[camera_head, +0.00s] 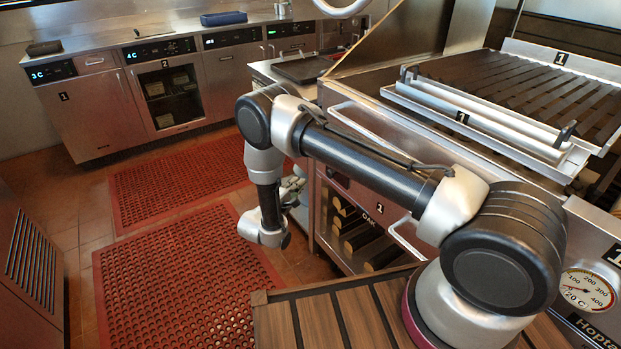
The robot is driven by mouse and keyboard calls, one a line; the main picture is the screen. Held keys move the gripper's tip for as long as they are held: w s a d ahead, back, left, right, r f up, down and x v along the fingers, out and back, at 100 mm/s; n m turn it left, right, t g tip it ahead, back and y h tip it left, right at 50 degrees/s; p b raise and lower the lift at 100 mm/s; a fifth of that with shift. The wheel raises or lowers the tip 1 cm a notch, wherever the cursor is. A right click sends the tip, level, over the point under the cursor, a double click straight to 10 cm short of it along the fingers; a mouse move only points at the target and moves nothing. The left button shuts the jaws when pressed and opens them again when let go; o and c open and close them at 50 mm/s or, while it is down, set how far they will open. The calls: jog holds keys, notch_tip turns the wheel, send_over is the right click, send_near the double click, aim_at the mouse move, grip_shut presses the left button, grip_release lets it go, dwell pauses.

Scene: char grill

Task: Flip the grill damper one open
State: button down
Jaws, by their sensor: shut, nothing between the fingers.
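The char grill (540,85) stands at the right, with dark slats on top and a pale rail along its front edge. Plates marked 1 show on the front rail (462,117), at the back of the grate (561,58) and at the right edge above the gauge (614,255). I cannot make out which part is damper one or how it is set. My gripper (293,188) is partly hidden behind my arm, beside the grill's left front. It is small in view, shut and empty, and no damper shows in it.
Below the grill is an open bay with wood logs (350,225). A round temperature gauge (586,291) sits at lower right. A slatted wooden shelf (330,318) lies in front. Red floor mats (180,270) and counters with drawers (95,115) are at left. The floor there is clear.

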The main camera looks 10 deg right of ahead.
jog(key=x, duration=1)
jog(key=shift+s+d+r, duration=0.1)
jog(key=shift+s+d, duration=0.2)
jog(key=shift+s, duration=0.35)
jog(key=shift+s+d+r, duration=0.1)
jog(key=shift+s+d, duration=0.15)
jog(key=shift+s, duration=0.4)
jog(key=shift+s+d+r, duration=0.1)
jog(key=shift+s+d, duration=0.2)
jog(key=shift+s, duration=0.35)
